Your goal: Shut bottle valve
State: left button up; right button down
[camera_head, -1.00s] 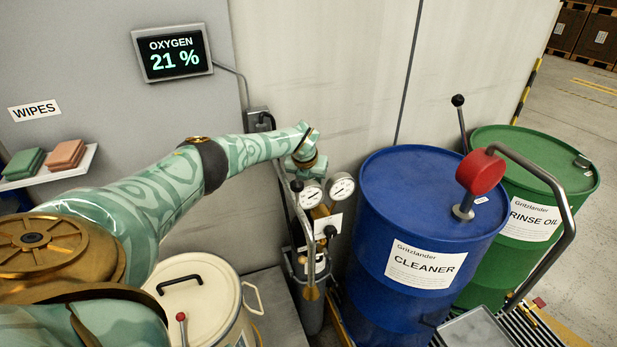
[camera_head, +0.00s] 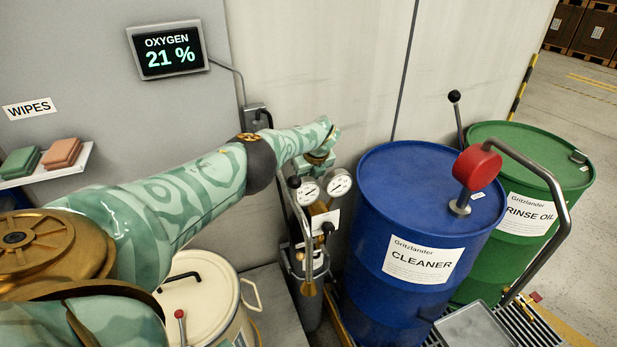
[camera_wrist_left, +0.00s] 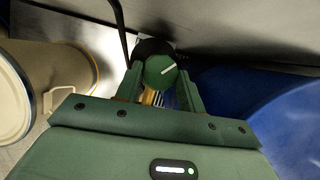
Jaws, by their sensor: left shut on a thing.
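The bottle valve's round green handwheel (camera_wrist_left: 160,72) with a white line on its face shows in the left wrist view. My left gripper (camera_wrist_left: 160,88) is shut on it, one finger at each side. In the head view my left arm reaches across to the gas bottle (camera_head: 308,300), and its wrist hides the handwheel and the gripper's fingers. Two round gauges (camera_head: 338,182) and brass fittings sit just below the wrist. My right gripper is not in view.
A blue CLEANER drum (camera_head: 425,205) stands close to the right of the bottle, with a green RINSE OIL drum (camera_head: 535,160) behind it. A cream lidded drum (camera_head: 205,300) stands to the left. An oxygen display (camera_head: 167,51) on the wall reads 21 %.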

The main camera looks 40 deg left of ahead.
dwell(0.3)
pick_arm(q)
jog(key=o, duration=1)
jog(key=p+v, duration=1.1)
jog(key=v, duration=0.5)
jog(key=shift+w+d+r, duration=0.1)
jog(key=shift+r, duration=0.05)
